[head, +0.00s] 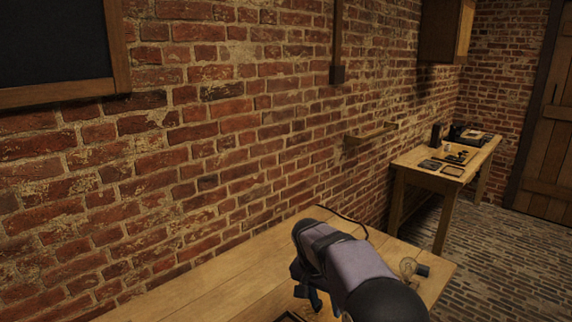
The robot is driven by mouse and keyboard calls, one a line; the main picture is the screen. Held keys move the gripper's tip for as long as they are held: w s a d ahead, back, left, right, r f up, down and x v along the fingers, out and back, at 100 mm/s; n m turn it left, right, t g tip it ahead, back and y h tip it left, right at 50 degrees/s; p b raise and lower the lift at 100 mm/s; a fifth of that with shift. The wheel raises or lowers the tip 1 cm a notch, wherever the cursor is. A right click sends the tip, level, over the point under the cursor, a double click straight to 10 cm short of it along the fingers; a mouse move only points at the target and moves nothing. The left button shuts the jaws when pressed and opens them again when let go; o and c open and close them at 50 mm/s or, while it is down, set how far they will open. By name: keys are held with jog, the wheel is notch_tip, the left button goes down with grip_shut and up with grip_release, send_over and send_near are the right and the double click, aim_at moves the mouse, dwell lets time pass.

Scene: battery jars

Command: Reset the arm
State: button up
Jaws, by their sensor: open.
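My arm reaches over the near wooden table (215,290), with a greyish-purple link and black joints. My gripper (312,303) is dark and hangs below the end of this link, pointing down. It is open, and I see nothing held between its fingers. Part of it is hidden behind the arm.
A clear glass bulb (408,268) and a small dark object (423,271) are at the near table's right end. A black cable (347,217) lies by the brick wall (200,150). The table's left part looks clear. A second table (428,180) holds several small items.

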jog(key=s+d+f+n+g+y+p, duration=0.1)
jog(key=s+d+n, duration=0.1)
jog(key=s, duration=1.3)
jog(key=s+d+f+n+g+y+p, duration=0.1)
jog(key=s+n, duration=0.3)
jog(key=s, duration=1.1)
jog(key=shift+d+f+n+y+p, duration=0.3)
jog(key=shift+d+n+p, duration=0.1)
jog(key=shift+d, duration=0.4)
jog(key=shift+c, duration=0.4)
dwell(1.0)
